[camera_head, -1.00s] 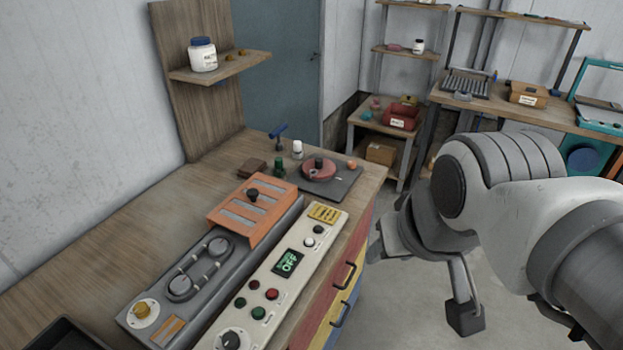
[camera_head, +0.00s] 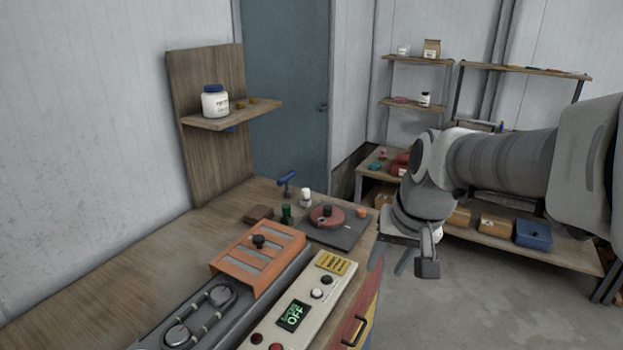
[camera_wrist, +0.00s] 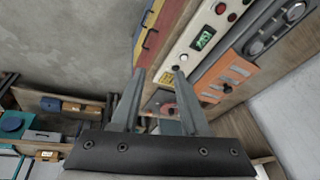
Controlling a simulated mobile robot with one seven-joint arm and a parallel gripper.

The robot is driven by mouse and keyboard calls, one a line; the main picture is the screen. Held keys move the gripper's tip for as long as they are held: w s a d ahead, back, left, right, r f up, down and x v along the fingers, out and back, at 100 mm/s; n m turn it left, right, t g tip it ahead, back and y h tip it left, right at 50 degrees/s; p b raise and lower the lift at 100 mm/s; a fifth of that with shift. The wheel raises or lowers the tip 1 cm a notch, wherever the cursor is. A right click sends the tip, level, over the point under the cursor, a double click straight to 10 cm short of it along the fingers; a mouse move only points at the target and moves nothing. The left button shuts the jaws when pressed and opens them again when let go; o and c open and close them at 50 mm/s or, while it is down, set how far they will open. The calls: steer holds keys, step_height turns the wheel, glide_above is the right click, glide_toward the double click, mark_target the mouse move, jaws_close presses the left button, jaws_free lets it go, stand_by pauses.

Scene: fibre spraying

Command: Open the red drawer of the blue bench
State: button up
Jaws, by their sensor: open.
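The wood-topped bench (camera_head: 110,270) fills the lower left of the head view. Its coloured drawer fronts show only as a narrow slanted strip at the right side, with a dark bar handle (camera_head: 354,330). The red drawer front (camera_wrist: 167,31) shows in the wrist view, beside a yellow front (camera_wrist: 148,43) with dark handles. The drawers look shut. My gripper (camera_head: 402,252) hangs to the right of the bench's far corner, apart from the drawers. In the wrist view its two fingers (camera_wrist: 159,74) are spread, with nothing between them.
A cream control panel (camera_head: 300,305) and an orange slotted cover (camera_head: 258,255) sit on the bench top. A wall shelf with a white jar (camera_head: 215,101) is behind. Shelving with boxes and a blue bin (camera_head: 533,234) stands at the back right. Floor right of the bench is clear.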

steer(key=w+d+f+m+g+b, duration=0.1)
steer(key=w+d+f+m+b, duration=0.15)
steer(key=w+f, duration=0.7)
steer(key=m+g+b, duration=0.2)
steer(key=b, duration=0.1)
glide_toward(359, 335)
steer(key=shift+n+y, duration=0.25)
steer(key=shift+y, duration=0.05)
steer(key=f+b, duration=0.1)
steer(key=f, duration=0.6)
steer(key=shift+w+a+f+b, duration=0.1)
steer(key=shift+a+f+b, duration=0.15)
steer(key=shift+f+b, duration=0.1)
jaws_close()
